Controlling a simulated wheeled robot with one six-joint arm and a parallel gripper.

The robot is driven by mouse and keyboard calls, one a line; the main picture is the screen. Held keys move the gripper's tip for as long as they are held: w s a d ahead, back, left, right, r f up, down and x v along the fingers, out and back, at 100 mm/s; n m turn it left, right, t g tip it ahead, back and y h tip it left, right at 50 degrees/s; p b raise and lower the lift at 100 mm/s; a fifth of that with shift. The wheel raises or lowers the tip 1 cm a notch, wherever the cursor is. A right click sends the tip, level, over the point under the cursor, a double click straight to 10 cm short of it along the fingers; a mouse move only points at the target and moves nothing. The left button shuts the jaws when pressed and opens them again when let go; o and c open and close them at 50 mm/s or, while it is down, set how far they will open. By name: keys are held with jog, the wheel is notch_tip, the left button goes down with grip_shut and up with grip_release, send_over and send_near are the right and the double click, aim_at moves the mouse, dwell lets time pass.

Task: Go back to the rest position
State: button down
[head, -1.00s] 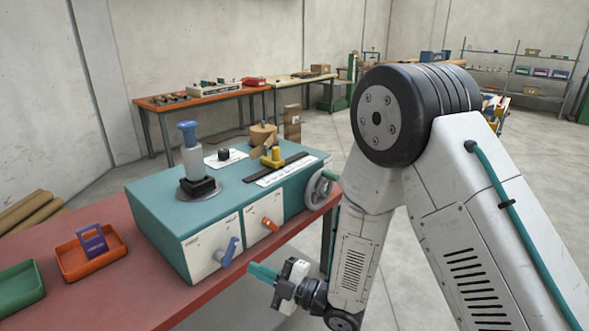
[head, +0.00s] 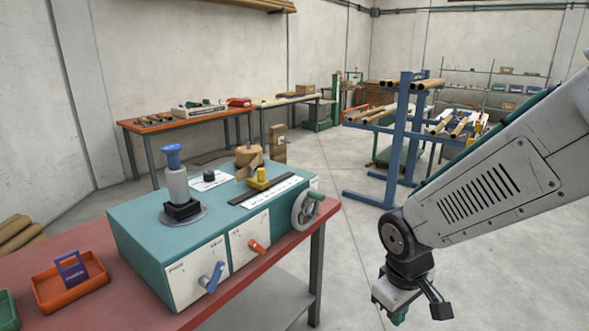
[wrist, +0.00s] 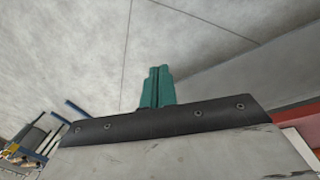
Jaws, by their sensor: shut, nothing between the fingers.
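My gripper (head: 398,316) hangs at the lower right in the head view, past the right end of the red table, pointing down over the floor. In the wrist view its teal fingers (wrist: 157,87) are pressed together with nothing between them, against bare grey floor. The spiral winder (head: 180,245), a teal box with white front panels, stands on the red table (head: 85,250) to the left, well apart from my gripper.
An orange tray (head: 72,296) with a purple piece lies on the table's left. A blue rack (head: 388,150) with tubes stands behind my arm. Benches (head: 180,121) line the back wall. Floor (head: 345,270) between table and gripper is clear.

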jog(key=s+d+r+m, duration=0.3)
jog(key=s+r, duration=0.4)
jog(key=s+d+r+m+y, duration=0.1)
jog(key=s+d+r+m, duration=0.2)
jog(key=s+r, duration=0.5)
jog(key=shift+d+r+t, duration=0.15)
jog(key=shift+d+t, duration=0.15)
jog(key=shift+d, duration=0.1)
